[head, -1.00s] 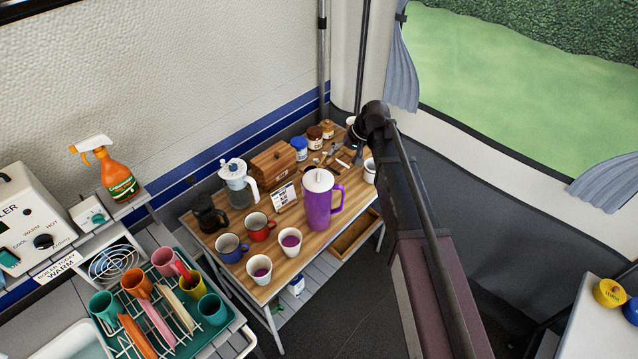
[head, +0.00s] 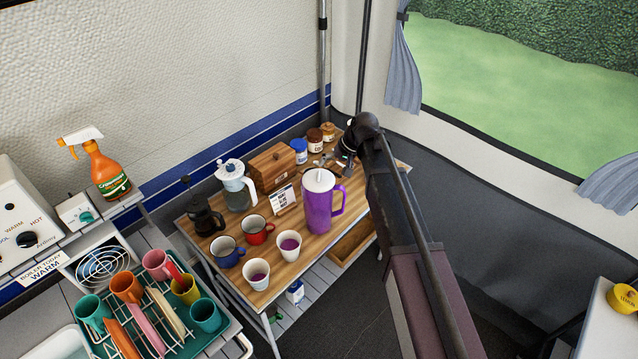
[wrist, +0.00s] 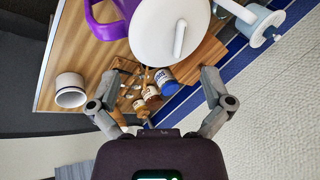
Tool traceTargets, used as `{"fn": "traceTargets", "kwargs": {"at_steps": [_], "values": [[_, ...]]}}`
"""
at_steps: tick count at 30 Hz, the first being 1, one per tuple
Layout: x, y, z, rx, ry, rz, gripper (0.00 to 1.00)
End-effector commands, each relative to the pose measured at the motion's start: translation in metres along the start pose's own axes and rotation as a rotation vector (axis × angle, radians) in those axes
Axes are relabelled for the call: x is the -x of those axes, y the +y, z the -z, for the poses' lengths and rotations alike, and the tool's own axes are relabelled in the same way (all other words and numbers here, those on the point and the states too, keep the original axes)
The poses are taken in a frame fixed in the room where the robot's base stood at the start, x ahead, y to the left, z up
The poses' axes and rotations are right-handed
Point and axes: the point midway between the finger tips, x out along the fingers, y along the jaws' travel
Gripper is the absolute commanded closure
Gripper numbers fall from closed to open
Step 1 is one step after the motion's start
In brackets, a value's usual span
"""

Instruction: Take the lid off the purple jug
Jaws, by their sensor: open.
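The purple jug (head: 318,212) stands upright on the wooden table, with its handle to the right. Its round white lid (head: 320,180) is on top, with a thin upright white piece. In the wrist view the lid (wrist: 150,40) is large at the top centre, beyond my fingertips, and part of the purple handle (wrist: 97,25) shows left of it. My gripper (wrist: 162,74) is open and empty, its fingers wide apart. In the head view it is small, behind the jug near the jars, partly hidden by my arm; no contact with the lid shows.
A white mug (wrist: 71,90) shows in the wrist view. A dish rack (head: 150,325) stands at the lower left.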

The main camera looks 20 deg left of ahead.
Motion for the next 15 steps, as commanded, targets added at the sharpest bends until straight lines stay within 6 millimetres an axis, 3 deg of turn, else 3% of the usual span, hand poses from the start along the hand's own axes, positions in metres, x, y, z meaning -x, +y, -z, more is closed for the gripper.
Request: {"fn": "traceTargets", "kwargs": {"at_steps": [15], "values": [[-0.0080,0.0014,-0.0004,0.000,0.000,0.000,0.00]]}}
